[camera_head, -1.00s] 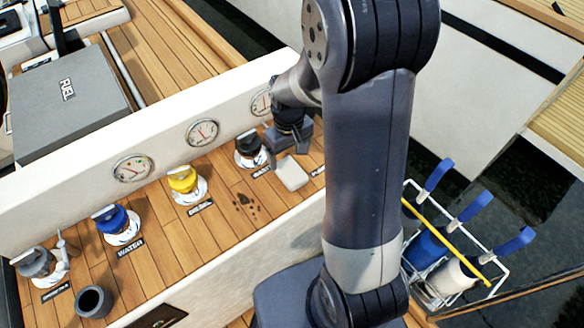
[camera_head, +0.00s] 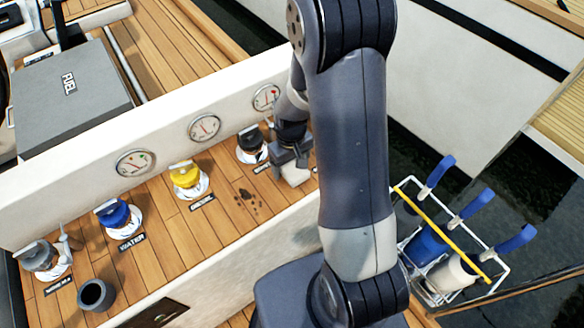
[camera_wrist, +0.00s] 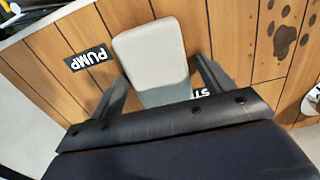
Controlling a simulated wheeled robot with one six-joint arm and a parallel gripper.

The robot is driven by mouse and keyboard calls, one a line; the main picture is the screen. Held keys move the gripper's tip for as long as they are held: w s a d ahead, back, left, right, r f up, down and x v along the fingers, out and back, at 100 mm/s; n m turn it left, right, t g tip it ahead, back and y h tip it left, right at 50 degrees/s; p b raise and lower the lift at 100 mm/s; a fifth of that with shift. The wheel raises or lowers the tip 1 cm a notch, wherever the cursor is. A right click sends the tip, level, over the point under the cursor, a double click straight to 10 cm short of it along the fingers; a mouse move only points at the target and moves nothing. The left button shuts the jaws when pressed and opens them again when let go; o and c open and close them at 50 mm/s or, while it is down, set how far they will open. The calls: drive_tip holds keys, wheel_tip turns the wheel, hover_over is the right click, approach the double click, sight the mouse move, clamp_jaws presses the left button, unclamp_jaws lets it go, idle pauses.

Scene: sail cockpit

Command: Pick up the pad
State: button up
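The pad (camera_wrist: 155,58) is a light grey-white block with rounded corners. In the wrist view it lies on the wooden deck between the two fingers of my gripper (camera_wrist: 160,85). The fingers stand on either side of it, and a gap shows at least on the right, so they look open around its near part. In the head view my gripper (camera_head: 290,156) is over the pad (camera_head: 295,174), hiding part of it.
Black, yellow and blue capped fittings (camera_head: 184,176) stand in a row, with a dark cup (camera_head: 95,294) at lower left. A white gauge wall (camera_head: 170,150) runs behind. Dark stains (camera_head: 249,201) mark the deck. A wire rack (camera_head: 412,270) holds blue-handled items at right.

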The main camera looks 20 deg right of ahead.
sight(293, 167)
drive_tip(key=c, duration=0.9)
drive_tip(key=shift+r, duration=0.1)
drive_tip(key=shift+s+d+r, duration=0.1)
drive_tip(key=shift+s+r, duration=0.1)
drive_tip(key=shift+r, duration=0.15)
drive_tip(key=r, duration=0.6)
drive_tip(key=shift+s+d+r, duration=0.1)
drive_tip(key=shift+s+r, duration=0.05)
drive_tip(key=shift+s, duration=0.15)
drive_tip(key=s+d, duration=0.2)
drive_tip(key=s, duration=0.4)
drive_tip(key=s+d+b, duration=0.1)
drive_tip(key=s+d, duration=0.1)
drive_tip(key=s, duration=0.4)
drive_tip(key=s+d, duration=0.1)
drive_tip(key=s, duration=0.5)
drive_tip(key=shift+d+b, duration=0.35)
drive_tip(key=shift+d, duration=0.05)
